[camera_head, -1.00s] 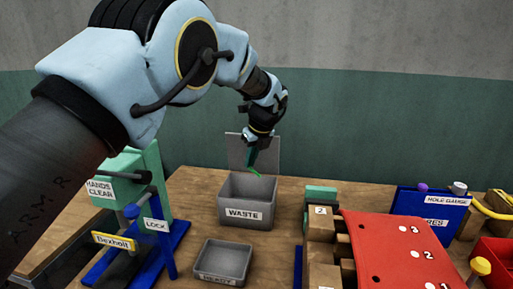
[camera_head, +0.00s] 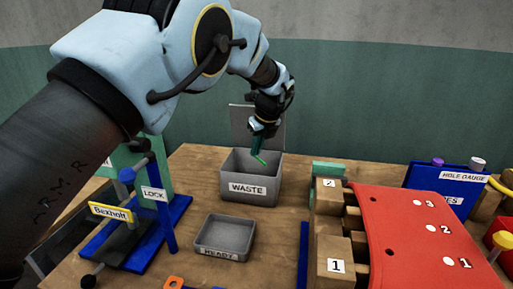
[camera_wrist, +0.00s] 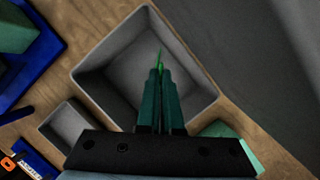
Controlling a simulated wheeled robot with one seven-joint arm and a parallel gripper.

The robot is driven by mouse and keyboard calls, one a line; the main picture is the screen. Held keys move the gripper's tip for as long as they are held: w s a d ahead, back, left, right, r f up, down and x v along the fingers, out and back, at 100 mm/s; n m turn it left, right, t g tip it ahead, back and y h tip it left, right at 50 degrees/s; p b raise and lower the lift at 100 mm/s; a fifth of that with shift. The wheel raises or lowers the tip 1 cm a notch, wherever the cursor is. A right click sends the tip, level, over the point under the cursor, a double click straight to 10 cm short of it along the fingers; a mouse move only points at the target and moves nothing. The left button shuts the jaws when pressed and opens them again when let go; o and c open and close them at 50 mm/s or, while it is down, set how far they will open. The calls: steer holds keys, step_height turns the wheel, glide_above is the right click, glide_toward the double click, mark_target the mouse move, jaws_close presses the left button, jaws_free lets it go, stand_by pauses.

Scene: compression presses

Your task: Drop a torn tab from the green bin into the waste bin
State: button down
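The waste bin (camera_head: 249,188) is a grey open box labelled WASTE, with a raised lid panel at its back. It also fills the middle of the wrist view (camera_wrist: 92,84), and its visible floor looks empty. My gripper (camera_head: 259,150) points down over the bin's opening. In the wrist view its two dark green fingers (camera_wrist: 159,78) are close together on a thin bright green torn tab (camera_wrist: 161,58), which sticks out past the tips. The tab (camera_head: 259,160) also shows below the fingers in the head view. I cannot make out a green bin.
A grey tray labelled READY (camera_head: 224,238) stands in front of the waste bin. A green and blue press (camera_head: 120,236) is at the left.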

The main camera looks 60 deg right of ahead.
steer(key=c, duration=1)
jaws_free()
steer(key=b+v, duration=0.2)
steer(key=v, duration=0.9)
steer(key=shift+b, duration=0.4)
